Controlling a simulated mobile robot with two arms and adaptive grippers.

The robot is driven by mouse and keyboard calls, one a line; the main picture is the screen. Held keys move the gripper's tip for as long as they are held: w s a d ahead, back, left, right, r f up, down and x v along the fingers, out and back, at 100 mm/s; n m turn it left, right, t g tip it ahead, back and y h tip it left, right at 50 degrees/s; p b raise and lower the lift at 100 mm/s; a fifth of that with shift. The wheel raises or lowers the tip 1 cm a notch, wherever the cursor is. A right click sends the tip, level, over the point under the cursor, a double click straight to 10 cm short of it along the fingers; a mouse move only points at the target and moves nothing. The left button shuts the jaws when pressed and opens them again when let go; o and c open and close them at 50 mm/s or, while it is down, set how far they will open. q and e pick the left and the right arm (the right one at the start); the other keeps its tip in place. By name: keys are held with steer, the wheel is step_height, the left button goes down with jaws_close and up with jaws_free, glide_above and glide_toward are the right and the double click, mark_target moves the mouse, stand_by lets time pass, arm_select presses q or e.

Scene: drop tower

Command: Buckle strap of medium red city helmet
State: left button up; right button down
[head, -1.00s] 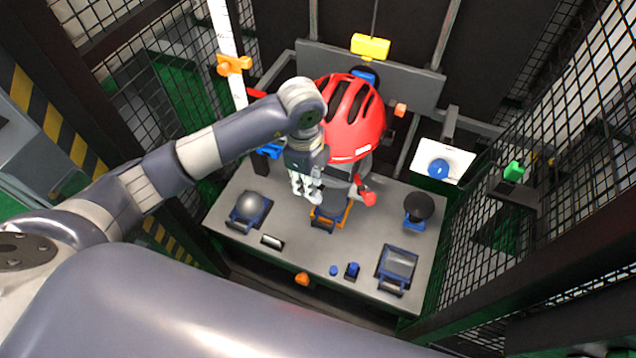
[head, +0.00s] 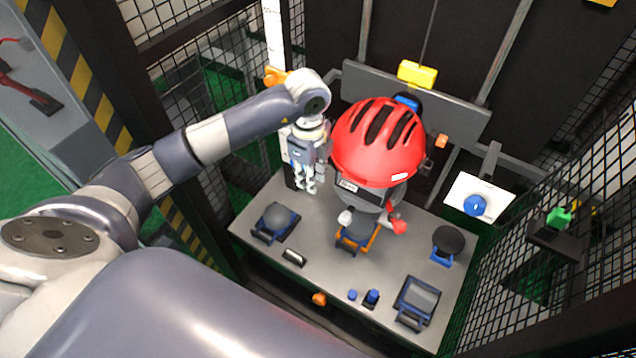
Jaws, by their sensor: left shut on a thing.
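The red helmet (head: 379,145) sits on a grey headform (head: 365,199) in the middle of the test table. A pale end piece (head: 345,217) hangs low on its left side and a red end piece (head: 398,227) low on its right; they are apart. No joined buckle is visible. My left gripper (head: 305,189) points down just left of the helmet, apart from both end pieces. Its fingers are closed together; what they hold is too small to make out. My right gripper is not in view.
The grey table (head: 325,283) carries a domed fixture (head: 277,220), a dark round pad (head: 447,241) and a framed block (head: 416,301). Mesh walls and an upright white scale (head: 274,35) flank the tower.

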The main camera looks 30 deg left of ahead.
arm_select(q)
steer(key=shift+w+a+r+b, duration=0.7)
steer(key=shift+w+a, duration=0.9)
steer(key=shift+a, duration=1.9)
steer(key=shift+w+d+r+p, duration=0.65)
steer(key=shift+w+r, duration=1)
steer(key=shift+w, duration=0.2)
steer(key=shift+w+d+r+p, duration=0.5)
steer(key=shift+w+r+p, duration=0.2)
steer(key=shift+w+r, duration=1.1)
steer(key=shift+w+d+r+p, duration=0.65)
steer(key=shift+w+r, duration=0.9)
steer(key=shift+w, duration=0.35)
steer(key=shift+w+d+r, duration=0.45)
steer(key=shift+w+d, duration=0.05)
steer(key=shift+d, duration=0.1)
steer(key=shift+a+f, duration=0.1)
steer(key=shift+f, duration=0.85)
steer(key=shift+f+b, duration=0.4)
steer(key=shift+o, duration=0.2)
steer(key=shift+s+f+b, duration=0.1)
steer(key=shift+f+b, duration=0.55)
steer(key=shift+f, duration=0.65)
steer(key=shift+c, duration=0.4)
steer(key=shift+s+f, duration=0.1)
steer(key=shift+f, duration=0.3)
steer(key=shift+c, duration=0.2)
